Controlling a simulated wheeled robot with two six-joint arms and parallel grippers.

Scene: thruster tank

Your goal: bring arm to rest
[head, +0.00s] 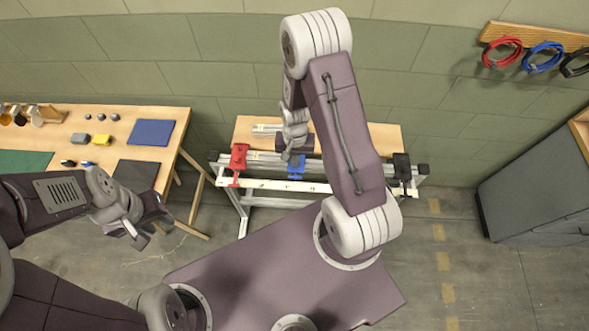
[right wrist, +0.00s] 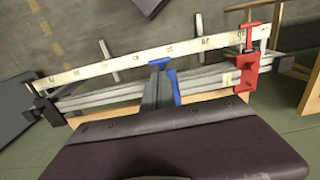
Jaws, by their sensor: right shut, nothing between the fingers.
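My right arm reaches forward in the middle of the head view and bends back down at its top. Its gripper (head: 292,158) is over the rail bench, near the blue clamp (head: 296,172). In the right wrist view my right gripper (right wrist: 158,88) is shut and empty, and its tips overlap the blue clamp (right wrist: 172,78); I cannot tell whether they touch. My left gripper (head: 145,232) hangs at the left, above the floor and right of the left table. The gap between its fingers is not clear.
The rail bench (head: 270,184) also carries a red clamp (head: 238,160) and a black clamp (head: 402,170). The left table (head: 90,125) holds a blue mat (head: 151,132) and small parts. A grey cabinet (head: 530,180) stands right. Cable coils (head: 502,52) hang on the wall.

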